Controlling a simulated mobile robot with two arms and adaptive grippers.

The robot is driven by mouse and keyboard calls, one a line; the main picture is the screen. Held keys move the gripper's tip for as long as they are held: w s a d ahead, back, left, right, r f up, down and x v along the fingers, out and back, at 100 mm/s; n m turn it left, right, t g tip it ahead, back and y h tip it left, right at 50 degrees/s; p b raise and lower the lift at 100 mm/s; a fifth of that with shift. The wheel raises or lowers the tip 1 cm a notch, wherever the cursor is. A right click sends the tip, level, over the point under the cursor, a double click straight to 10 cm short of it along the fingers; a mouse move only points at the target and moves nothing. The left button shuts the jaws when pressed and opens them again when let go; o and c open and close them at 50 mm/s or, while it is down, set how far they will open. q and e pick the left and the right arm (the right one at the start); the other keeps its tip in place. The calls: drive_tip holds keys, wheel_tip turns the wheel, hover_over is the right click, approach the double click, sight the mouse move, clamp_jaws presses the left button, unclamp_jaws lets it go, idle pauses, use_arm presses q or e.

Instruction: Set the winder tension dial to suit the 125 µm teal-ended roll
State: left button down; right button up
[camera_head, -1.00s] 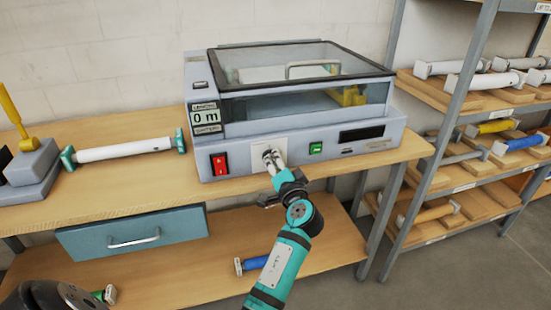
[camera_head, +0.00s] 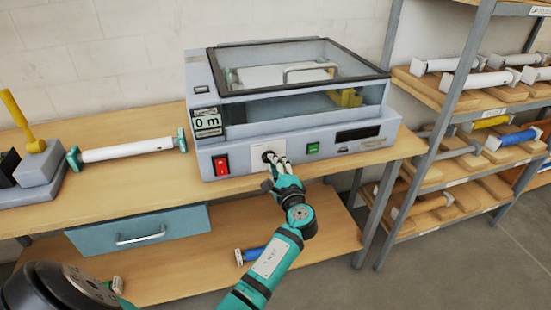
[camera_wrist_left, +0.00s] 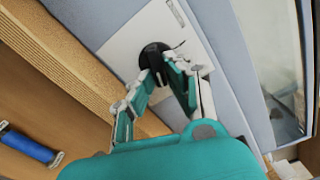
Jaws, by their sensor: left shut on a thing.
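The roll laminator (camera_head: 290,135) stands on the bench. Its black tension dial (camera_head: 267,156) sits on a white plate on the front face, between the red switch and the green button. My left gripper (camera_head: 277,163) is at the dial. In the left wrist view its fingertips (camera_wrist_left: 166,66) are closed on the near side of the black dial (camera_wrist_left: 150,54), partly hiding it. The dial's marks and setting are too small to read. The teal-ended roll (camera_head: 127,150), white with teal end caps, lies on the bench left of the laminator. My right gripper is out of view.
A red switch (camera_head: 220,165) and a green button (camera_head: 313,148) flank the dial plate. The display (camera_head: 207,122) reads 0 m. A grey block with a yellow handle (camera_head: 36,147) stands at the left. A shelf rack (camera_head: 465,115) with several rolls stands at right.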

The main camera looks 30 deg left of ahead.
use_arm(q)
drive_tip(key=m+p, duration=0.4)
drive_tip(key=m, duration=0.1)
drive_tip(key=shift+s+a+f+m+p, duration=0.15)
drive_tip(key=shift+m+p, duration=0.55)
drive_tip(key=shift+m, duration=0.5)
drive_tip(key=shift+s+a+f+m+p, duration=0.1)
drive_tip(key=shift+m+p, duration=0.6)
drive_tip(key=shift+m, duration=0.5)
drive_tip(key=c, duration=1.3)
unclamp_jaws()
drive_tip(key=shift+f, duration=0.1)
drive_tip(key=shift+c, duration=0.2)
drive_tip(key=v, duration=1.2)
drive_tip(key=shift+w, duration=0.1)
